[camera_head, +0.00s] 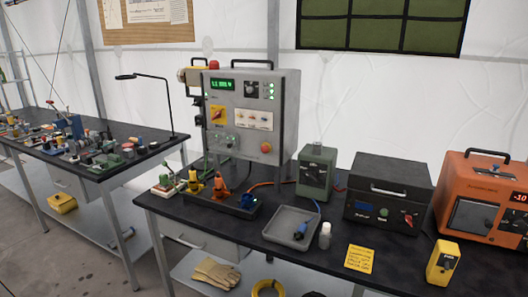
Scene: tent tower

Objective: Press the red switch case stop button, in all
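A grey upright control case (285,95) with a green display stands at the back of the near table. A round red-orange button (265,147) sits low on the right of its front panel. A small red cap (213,64) shows at its top left. A dark case with a handle (392,178) stands further right and has a small red control (408,219) on its front. I cannot tell from the picture which of these is the switch case stop button. Neither of my grippers is in view, and nothing touches these controls.
The near black table (300,258) also holds a green-grey box (316,172), a grey tray (279,229), a white bottle (325,235), a yellow meter (443,263) and an orange machine (466,187). A cluttered second table (125,175) stands at left.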

